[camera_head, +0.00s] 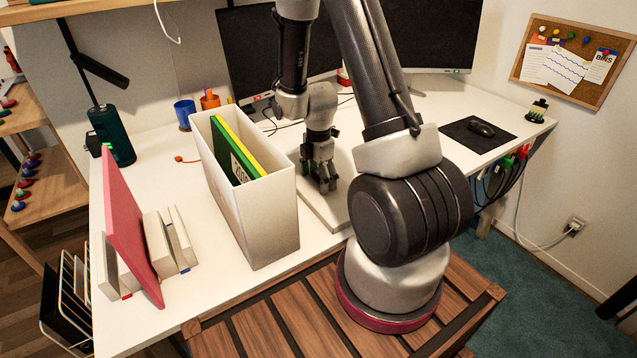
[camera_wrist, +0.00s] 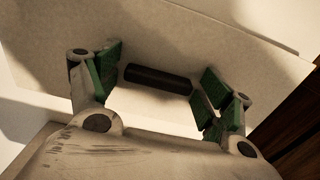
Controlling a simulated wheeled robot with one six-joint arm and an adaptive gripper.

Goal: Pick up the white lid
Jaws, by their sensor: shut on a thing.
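The white lid (camera_head: 322,210) is a flat pale panel at desk level, just right of the white box, partly hidden behind my arm. In the wrist view the lid (camera_wrist: 265,92) fills much of the picture and has a dark bar handle (camera_wrist: 158,78). My gripper (camera_head: 326,185) points down over the lid. I cannot tell whether the lid is clear of the desk.
The open white box (camera_head: 270,215) holds green and yellow folders. Books (camera_head: 155,245) stand at the left, with a dark green cylinder (camera_head: 112,137) behind. Monitors (camera_head: 430,35) stand at the back. A mouse (camera_head: 481,128) on a dark mat is at the right.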

